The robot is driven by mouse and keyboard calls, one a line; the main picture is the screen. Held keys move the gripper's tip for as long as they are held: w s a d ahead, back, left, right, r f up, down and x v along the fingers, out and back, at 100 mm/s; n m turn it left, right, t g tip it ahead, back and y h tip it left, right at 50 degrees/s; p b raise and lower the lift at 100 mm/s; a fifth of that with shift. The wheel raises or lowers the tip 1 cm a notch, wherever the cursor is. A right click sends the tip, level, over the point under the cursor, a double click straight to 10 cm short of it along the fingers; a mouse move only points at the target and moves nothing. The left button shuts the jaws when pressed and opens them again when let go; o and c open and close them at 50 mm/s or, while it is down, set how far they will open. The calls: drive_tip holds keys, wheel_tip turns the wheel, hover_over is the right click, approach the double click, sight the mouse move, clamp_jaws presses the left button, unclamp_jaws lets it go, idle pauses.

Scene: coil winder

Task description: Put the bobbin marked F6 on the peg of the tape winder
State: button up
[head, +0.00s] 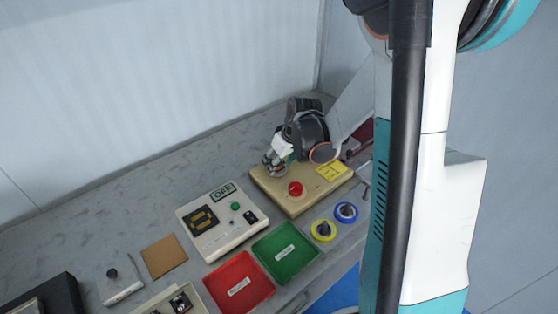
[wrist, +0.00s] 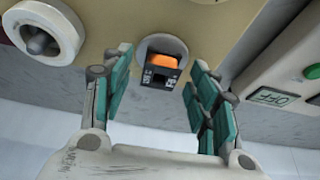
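My gripper (head: 272,165) is over the far left part of the tan winder base (head: 318,196). In the wrist view its two teal-padded fingers (wrist: 160,60) stand apart, with nothing clasped between them. Between and beyond the fingertips, a small orange and black block (wrist: 161,72) with pale marks sits on a round grey disc (wrist: 145,46). I cannot tell whether it is the peg or part of a bobbin. Two small round pieces with dark centres, one yellow-rimmed (head: 323,230) and one blue-rimmed (head: 346,212), stand at the front right. I cannot read F6 anywhere.
The base carries a red button (head: 295,188) and a yellow note (head: 331,171). To its left is a white control box (head: 230,235) whose display reads OFF. Green (head: 286,252) and red (head: 239,282) trays lie in front. Bare bench (head: 150,190) runs behind.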

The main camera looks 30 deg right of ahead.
drive_tip(key=v, duration=1.2)
